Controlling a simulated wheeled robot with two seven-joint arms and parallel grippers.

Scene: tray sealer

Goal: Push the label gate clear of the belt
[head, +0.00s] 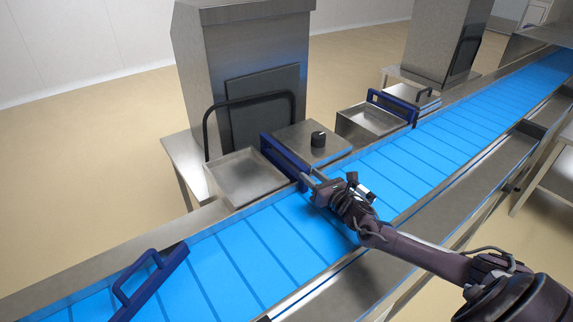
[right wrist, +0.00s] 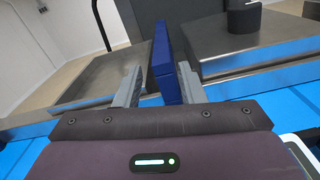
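Three blue gates show in the head view. The near gate (head: 150,282), with a loop handle, lies slantwise across the belt at the lower left. The middle gate (head: 284,160) points from the machine side to the belt's far edge. The far gate (head: 392,106) stands at the belt's far edge further up. My right gripper (head: 310,180) is at the belt-side end of the middle gate. In the right wrist view the blue gate (right wrist: 166,62) stands between my two open fingers (right wrist: 160,88), with a gap at the left finger; contact at the right finger is unclear. My left gripper is out of view.
The blue belt (head: 245,252) runs diagonally between steel rails. A steel machine (head: 240,60) stands behind it, with an open tray (head: 245,178) and a box with a black knob (head: 318,139) beside the middle gate. A second machine (head: 445,40) stands further back.

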